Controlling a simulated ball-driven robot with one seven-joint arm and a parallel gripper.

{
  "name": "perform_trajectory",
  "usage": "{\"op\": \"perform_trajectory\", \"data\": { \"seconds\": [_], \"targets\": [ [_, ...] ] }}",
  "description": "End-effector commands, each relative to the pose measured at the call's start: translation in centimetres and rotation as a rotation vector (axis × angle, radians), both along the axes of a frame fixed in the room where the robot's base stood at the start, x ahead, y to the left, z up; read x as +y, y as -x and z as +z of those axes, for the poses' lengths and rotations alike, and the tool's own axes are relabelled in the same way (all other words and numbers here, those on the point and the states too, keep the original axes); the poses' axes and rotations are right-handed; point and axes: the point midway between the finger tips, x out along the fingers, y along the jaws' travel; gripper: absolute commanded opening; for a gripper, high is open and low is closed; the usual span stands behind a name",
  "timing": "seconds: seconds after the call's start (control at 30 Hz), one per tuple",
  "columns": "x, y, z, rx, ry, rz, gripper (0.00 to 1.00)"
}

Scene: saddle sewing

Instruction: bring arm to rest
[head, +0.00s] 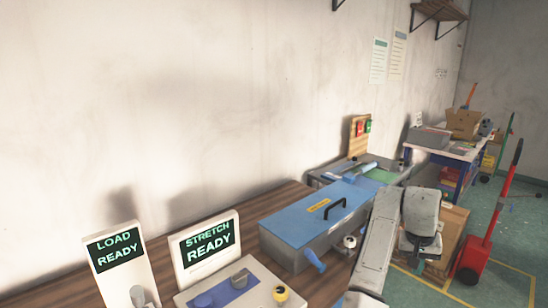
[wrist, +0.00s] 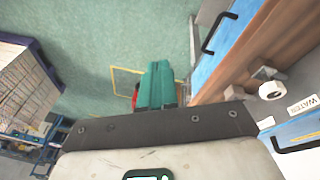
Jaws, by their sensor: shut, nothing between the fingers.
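My gripper (wrist: 161,70) shows in the wrist view as two teal fingers pressed together beyond the dark bracket. It is shut and empty, with the green floor behind it. In the head view my pale arm (head: 378,245) rises at the lower right and bends over at a rounded wrist link (head: 421,212). My arm is in front of the right end of the bench.
A blue-lidded grey box (head: 315,215) with a black handle stands on the wooden bench (head: 215,212). Screens reading LOAD READY (head: 114,249) and STRETCH READY (head: 207,245) stand left. A red hand truck (head: 492,225) and a loaded table (head: 452,150) are at right.

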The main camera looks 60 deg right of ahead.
Motion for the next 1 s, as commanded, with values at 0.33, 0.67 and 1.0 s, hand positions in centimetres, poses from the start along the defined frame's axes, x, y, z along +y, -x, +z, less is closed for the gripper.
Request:
{"op": "perform_trajectory", "data": {
  "seconds": [0.33, 0.67, 1.0],
  "targets": [
    [10.8, -11.6, -7.3, 0.094, 0.082, 0.551, 0.00],
    [28.7, -15.7, -14.5, 0.048, -0.022, 1.106, 0.00],
    [41.1, -12.3, -17.4, -0.019, -0.194, 1.404, 0.00]
  ]
}}
